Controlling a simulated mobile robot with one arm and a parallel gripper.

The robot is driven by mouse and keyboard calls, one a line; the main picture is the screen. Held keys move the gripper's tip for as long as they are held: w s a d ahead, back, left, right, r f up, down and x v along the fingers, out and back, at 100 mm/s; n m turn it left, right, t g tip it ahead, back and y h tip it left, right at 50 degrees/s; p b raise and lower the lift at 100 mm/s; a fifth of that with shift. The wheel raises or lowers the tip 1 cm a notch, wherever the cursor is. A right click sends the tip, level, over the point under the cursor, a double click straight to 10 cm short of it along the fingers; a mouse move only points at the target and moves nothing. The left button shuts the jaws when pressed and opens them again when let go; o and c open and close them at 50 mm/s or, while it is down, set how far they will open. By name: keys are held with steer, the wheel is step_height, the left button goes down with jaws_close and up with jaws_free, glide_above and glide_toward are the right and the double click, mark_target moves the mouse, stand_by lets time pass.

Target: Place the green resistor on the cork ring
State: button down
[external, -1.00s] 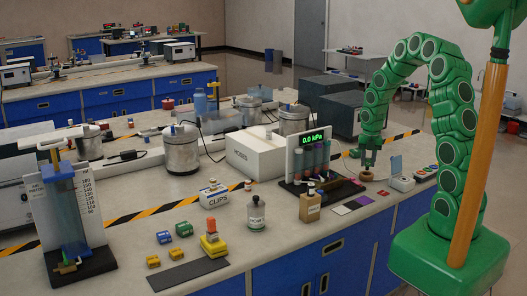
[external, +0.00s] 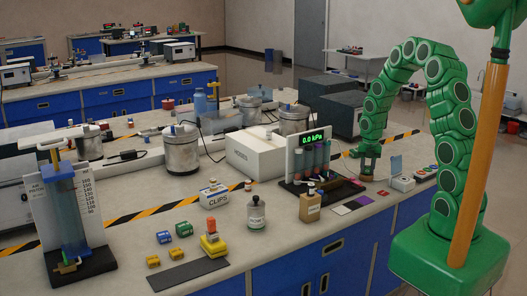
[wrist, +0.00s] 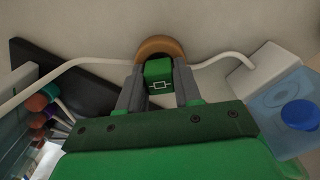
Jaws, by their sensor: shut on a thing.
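In the wrist view, the green resistor (wrist: 158,74) is a green block with a white outline symbol, held between the two grey fingers of my gripper (wrist: 160,88). The brown cork ring (wrist: 162,46) shows as an arc just beyond the block; its near part is hidden by the block and fingers. I cannot tell whether the block touches the ring. In the external view my gripper (external: 367,172) is low over the bench at the ring's place, and the ring and block are mostly hidden there.
The tube rack with its display (external: 308,160) stands left of my gripper. A pale cable (wrist: 75,64) runs past the ring. Another green block (external: 183,230) lies farther left on the bench.

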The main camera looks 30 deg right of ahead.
mark_target(367, 167)
steer(key=shift+f, duration=0.3)
steer(key=c, duration=0.8)
jaws_free()
steer(key=shift+s+f, duration=0.1)
steer(key=shift+s, duration=0.05)
step_height(367, 167, up, 12)
steer(key=shift+f, duration=0.1)
steer(key=s+a+r+m, duration=0.6)
steer(key=s+r, duration=0.1)
steer(key=s+a+r+m, duration=0.2)
steer(key=s+m, duration=0.5)
steer(key=s, duration=0.1)
steer(key=s+a+r+m+g, duration=0.1)
steer(key=s+a+r+m, duration=0.1)
steer(key=s+m, duration=0.5)
steer(key=s+a+r+m+g, duration=0.1)
steer(key=s+a+r+m, duration=0.1)
steer(key=s+a+m, duration=0.2)
steer(key=shift+s+a+m, duration=0.1)
steer(key=shift+s+m, duration=0.65)
steer(key=shift+s, duration=1.05)
steer(key=shift+s+a+m, duration=0.1)
steer(key=shift+s+m, duration=0.65)
steer(key=shift+s, duration=1.05)
